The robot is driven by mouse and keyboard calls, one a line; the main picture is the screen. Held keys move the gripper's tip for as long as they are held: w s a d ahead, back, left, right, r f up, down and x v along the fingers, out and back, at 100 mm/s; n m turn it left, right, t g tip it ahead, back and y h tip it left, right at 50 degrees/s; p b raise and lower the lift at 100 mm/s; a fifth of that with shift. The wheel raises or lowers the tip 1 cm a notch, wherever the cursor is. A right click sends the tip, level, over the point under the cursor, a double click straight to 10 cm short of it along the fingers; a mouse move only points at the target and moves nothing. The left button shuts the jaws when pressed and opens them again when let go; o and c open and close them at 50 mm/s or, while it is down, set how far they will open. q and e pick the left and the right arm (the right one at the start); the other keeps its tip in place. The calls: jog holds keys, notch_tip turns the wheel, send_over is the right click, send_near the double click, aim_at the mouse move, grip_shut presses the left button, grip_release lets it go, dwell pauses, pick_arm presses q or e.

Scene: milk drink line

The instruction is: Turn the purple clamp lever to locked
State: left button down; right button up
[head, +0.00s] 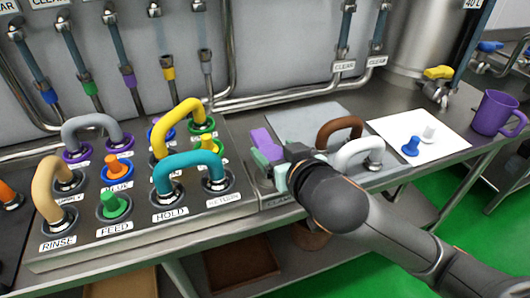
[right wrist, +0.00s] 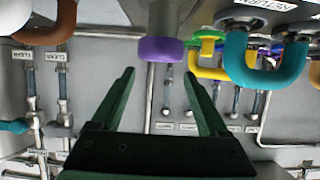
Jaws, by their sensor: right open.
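The purple clamp lever (head: 262,142) stands on the grey panel right of the hose panel in the head view, its lower part partly covered by my gripper. In the right wrist view its purple end (right wrist: 160,50) hangs from a grey stem, as that view is turned over. My right gripper (head: 272,168) is beside the lever in the head view. In the wrist view the green fingers of my right gripper (right wrist: 158,73) are spread, with the purple end just beyond the gap between their tips. Nothing is held. The lever's lock marking is hidden. My left gripper is not in view.
A brown handle (head: 340,128) and a white handle (head: 360,150) stand close right of the lever. A teal handle (head: 190,160) and a yellow handle (head: 176,120) rise on the left. A white sheet (head: 440,150) and purple mug (head: 494,112) lie further right.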

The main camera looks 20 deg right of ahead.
aim_at(265, 142)
jog(key=x, duration=0.6)
jog(key=shift+w+f, duration=0.2)
jog(key=shift+w, duration=0.15)
grip_shut()
dwell(0.3)
jog(key=shift+f, duration=0.1)
dwell(0.7)
